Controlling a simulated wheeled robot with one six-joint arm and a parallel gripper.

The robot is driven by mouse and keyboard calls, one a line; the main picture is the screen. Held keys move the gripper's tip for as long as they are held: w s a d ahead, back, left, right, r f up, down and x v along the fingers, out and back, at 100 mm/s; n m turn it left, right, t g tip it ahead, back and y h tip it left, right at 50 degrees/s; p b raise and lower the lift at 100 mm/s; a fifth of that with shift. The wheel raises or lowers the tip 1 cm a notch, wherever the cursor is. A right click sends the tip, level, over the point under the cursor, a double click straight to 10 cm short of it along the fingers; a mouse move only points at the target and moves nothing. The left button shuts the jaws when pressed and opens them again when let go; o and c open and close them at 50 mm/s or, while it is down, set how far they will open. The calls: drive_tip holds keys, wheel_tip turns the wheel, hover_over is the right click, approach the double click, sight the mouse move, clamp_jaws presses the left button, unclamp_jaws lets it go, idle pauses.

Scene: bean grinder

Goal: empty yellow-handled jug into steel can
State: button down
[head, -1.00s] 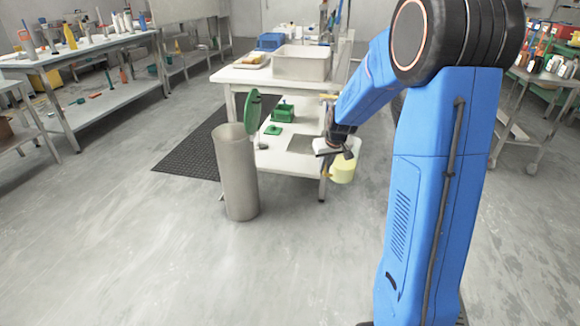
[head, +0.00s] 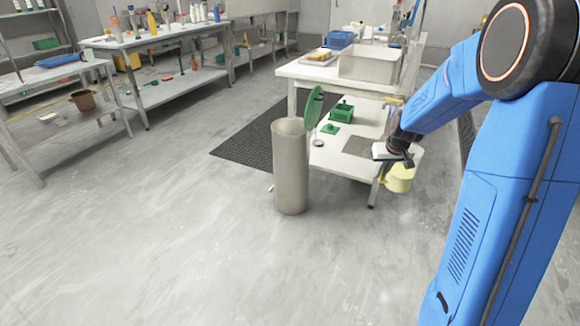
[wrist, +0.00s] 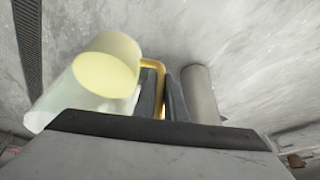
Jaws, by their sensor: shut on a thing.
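The can (wrist: 199,92) also shows right of my fingers in the wrist view.
The white table (head: 334,155) stands just behind the can, with a green box (head: 341,113) on its lower shelf and a steel basin (head: 370,64) on top. A black mat (head: 245,146) lies behind the can. Open floor (head: 150,240) spreads at the front left.

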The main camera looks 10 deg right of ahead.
drive_tip(key=shift+r, duration=3)
drive_tip(key=a+f, duration=0.4)
drive_tip(key=f, duration=0.8)
drive_tip(key=a+f, duration=0.5)
drive_tip(key=f, duration=0.7)
drive_tip(key=a+f, duration=0.4)
drive_tip(key=f, duration=0.8)
drive_tip(key=shift+w+a+f+n, duration=0.4)
